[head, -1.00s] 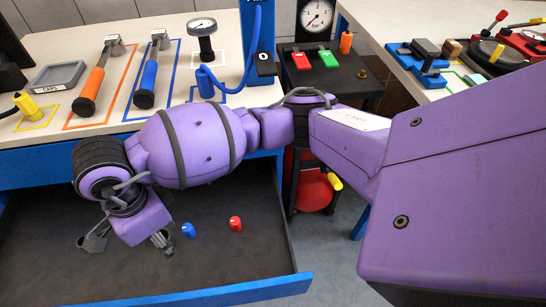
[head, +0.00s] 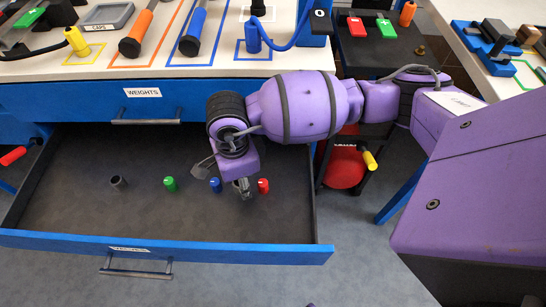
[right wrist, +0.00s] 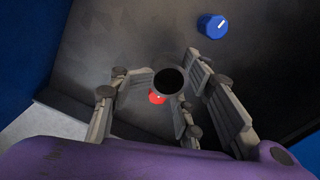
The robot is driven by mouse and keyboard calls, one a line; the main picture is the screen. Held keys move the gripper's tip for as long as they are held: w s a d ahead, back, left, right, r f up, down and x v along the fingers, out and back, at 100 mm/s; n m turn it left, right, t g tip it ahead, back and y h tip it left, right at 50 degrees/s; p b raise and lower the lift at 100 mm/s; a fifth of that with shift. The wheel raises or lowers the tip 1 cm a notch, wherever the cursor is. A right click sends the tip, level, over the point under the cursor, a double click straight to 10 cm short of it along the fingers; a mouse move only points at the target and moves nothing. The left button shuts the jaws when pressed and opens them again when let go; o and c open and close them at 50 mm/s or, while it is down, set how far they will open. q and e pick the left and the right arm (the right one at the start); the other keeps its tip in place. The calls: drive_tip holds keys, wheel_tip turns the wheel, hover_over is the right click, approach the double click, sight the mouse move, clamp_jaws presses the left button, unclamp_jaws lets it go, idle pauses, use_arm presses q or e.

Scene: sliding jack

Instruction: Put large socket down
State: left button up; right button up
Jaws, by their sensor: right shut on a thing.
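My right gripper (right wrist: 172,100) is shut on the large socket (right wrist: 168,82), a grey tube with a dark round opening. In the head view the gripper (head: 228,180) is over the right part of the open drawer (head: 85,215), near a blue piece (head: 215,185) and a red piece (head: 263,186). The held socket is hard to make out there. I cannot tell whether it touches the drawer floor. The blue piece also shows in the right wrist view (right wrist: 212,26), and the red one is partly hidden behind the socket (right wrist: 157,97). My left gripper is not in view.
A grey tube (head: 118,182) and a green piece (head: 169,183) stand in the drawer to the left. The drawer has raised walls and a blue front (head: 200,251). A closed drawer labelled WEIGHTS (head: 60,103) is above it. The drawer's far left floor is clear.

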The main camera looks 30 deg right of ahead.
drive_tip(key=shift+w+d+f, duration=0.1)
drive_tip(key=shift+d+f, duration=0.5)
drive_tip(key=shift+f, duration=0.1)
drive_tip(key=shift+d+f, duration=0.2)
drive_tip(key=shift+f, duration=1.5)
drive_tip(key=shift+f, duration=0.1)
drive_tip(key=o, duration=1.4)
drive_tip(key=shift+b, duration=0.3)
drive_tip(key=shift+o, duration=0.2)
wheel_tip(320, 180, up, 12)
drive_tip(key=shift+r+p, duration=0.15)
drive_tip(key=shift+p, duration=0.55)
